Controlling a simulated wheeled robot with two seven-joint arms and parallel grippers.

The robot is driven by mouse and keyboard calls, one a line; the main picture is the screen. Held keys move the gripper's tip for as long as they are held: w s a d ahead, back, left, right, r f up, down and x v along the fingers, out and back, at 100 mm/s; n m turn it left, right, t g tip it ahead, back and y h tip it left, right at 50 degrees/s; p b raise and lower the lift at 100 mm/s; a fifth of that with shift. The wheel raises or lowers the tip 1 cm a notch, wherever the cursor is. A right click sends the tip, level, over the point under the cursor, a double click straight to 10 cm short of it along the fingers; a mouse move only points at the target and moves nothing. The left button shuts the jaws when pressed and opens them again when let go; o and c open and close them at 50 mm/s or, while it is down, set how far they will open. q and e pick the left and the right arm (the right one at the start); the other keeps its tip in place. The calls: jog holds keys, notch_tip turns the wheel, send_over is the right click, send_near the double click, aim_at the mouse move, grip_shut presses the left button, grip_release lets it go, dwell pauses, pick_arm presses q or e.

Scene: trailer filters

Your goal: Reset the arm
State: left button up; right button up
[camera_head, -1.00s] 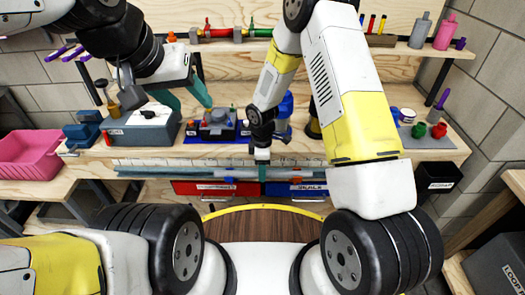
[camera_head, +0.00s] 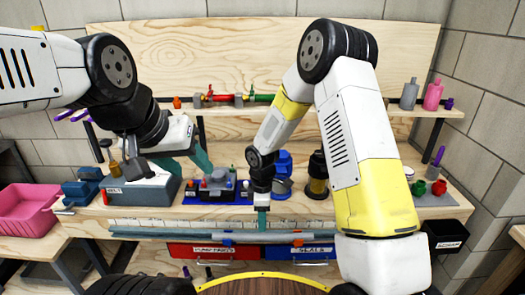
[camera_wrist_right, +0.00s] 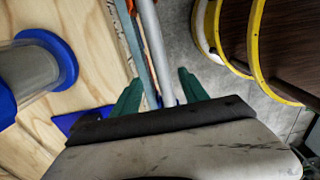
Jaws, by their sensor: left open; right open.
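My left gripper (camera_head: 190,160) comes in from the left over the workbench, with its teal fingers spread above the bench between the grey box (camera_head: 140,188) and the dark device on a blue mat (camera_head: 216,186). It holds nothing that I can see. My right gripper (camera_head: 262,218) points down at the bench's front edge; in the right wrist view its two teal fingers (camera_wrist_right: 160,92) are apart. A grey pipe (camera_wrist_right: 155,45) shows between and beyond them in that view. I cannot tell whether the fingers touch it.
The workbench (camera_head: 335,222) has red and blue drawers below. A blue-based clear cylinder (camera_wrist_right: 30,72) is close to my right gripper. A pink bin (camera_head: 25,210) is at the left, a black bin (camera_head: 446,235) at the right. A shelf with bottles (camera_head: 410,94) runs behind.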

jog(key=s+d+r+m+t, duration=0.15)
jog(key=d+r+m, duration=0.25)
jog(key=r, duration=0.6)
jog(key=s+d+r+m+t, duration=0.1)
jog(key=s+d+r+m, duration=0.2)
jog(key=r, duration=0.8)
jog(key=s+d+r+m+t+y, duration=0.1)
jog(key=s+d+r+m+t, duration=0.1)
jog(key=s+r+m, duration=0.3)
jog(key=s+d+r+m+t+y, duration=0.1)
jog(key=s+d+r+m, duration=0.4)
jog(key=s, duration=0.5)
notch_tip(320, 180, up, 2)
jog(key=shift+d+r+t, duration=0.2)
jog(key=shift+r+t, duration=0.05)
jog(key=shift+t, duration=0.1)
jog(key=shift+s, duration=0.1)
